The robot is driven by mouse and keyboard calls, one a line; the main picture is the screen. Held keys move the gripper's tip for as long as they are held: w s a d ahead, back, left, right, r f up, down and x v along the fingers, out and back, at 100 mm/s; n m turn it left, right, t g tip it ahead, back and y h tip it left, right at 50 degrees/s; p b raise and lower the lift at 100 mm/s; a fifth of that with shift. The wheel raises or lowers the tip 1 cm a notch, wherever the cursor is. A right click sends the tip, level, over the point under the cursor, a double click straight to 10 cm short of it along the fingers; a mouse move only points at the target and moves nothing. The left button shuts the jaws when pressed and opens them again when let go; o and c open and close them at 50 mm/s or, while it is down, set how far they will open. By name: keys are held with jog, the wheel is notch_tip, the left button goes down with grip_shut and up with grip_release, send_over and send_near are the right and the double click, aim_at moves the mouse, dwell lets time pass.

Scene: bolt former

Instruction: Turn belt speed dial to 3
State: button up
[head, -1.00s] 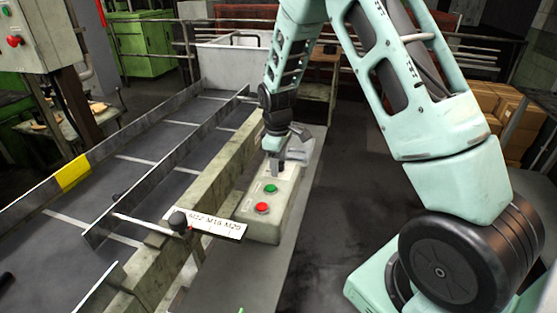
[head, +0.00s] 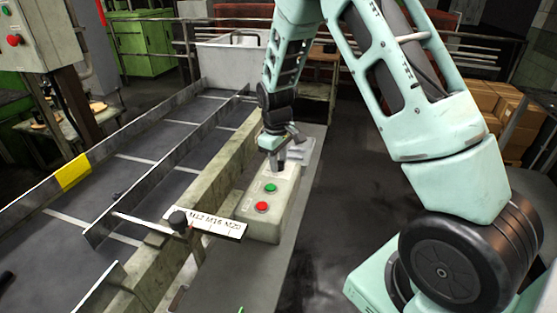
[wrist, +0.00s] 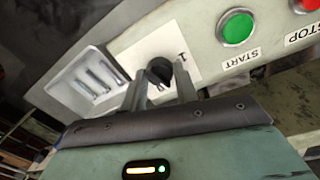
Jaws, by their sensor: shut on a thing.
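The belt speed dial (wrist: 157,66) is a small black knob on a white plate (wrist: 188,67) in the wrist view. A figure 1 shows on the plate beside it; other marks are hidden, and I cannot read the dial's setting. My gripper (wrist: 161,76) has a finger on each side of the knob and is shut on it. In the head view my gripper (head: 281,166) points down at the far end of the pale control box (head: 268,222), and hides the dial there.
The green START button (wrist: 237,27) and red STOP button (wrist: 303,4) sit beside the dial on the same box. A tray (wrist: 88,82) with metal pieces lies on its other side. A size-marked plate (head: 217,224) and the conveyor (head: 120,185) are to the left.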

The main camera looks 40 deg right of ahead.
jog(key=m, duration=0.4)
jog(key=shift+w+m, duration=0.1)
jog(key=shift+m, duration=0.2)
jog(key=m+p, duration=0.1)
jog(key=m, duration=0.3)
jog(key=shift+m+g, duration=0.3)
jog(key=o, duration=1)
jog(key=r+b, duration=0.1)
jog(key=r, duration=0.4)
jog(key=r+b, duration=0.1)
jog(key=r, duration=0.5)
jog(key=a+r, duration=0.1)
jog(key=r, duration=0.5)
jog(key=shift+w+r+b, duration=0.2)
jog(key=shift+w+b, duration=0.05)
jog(key=shift+b, duration=0.15)
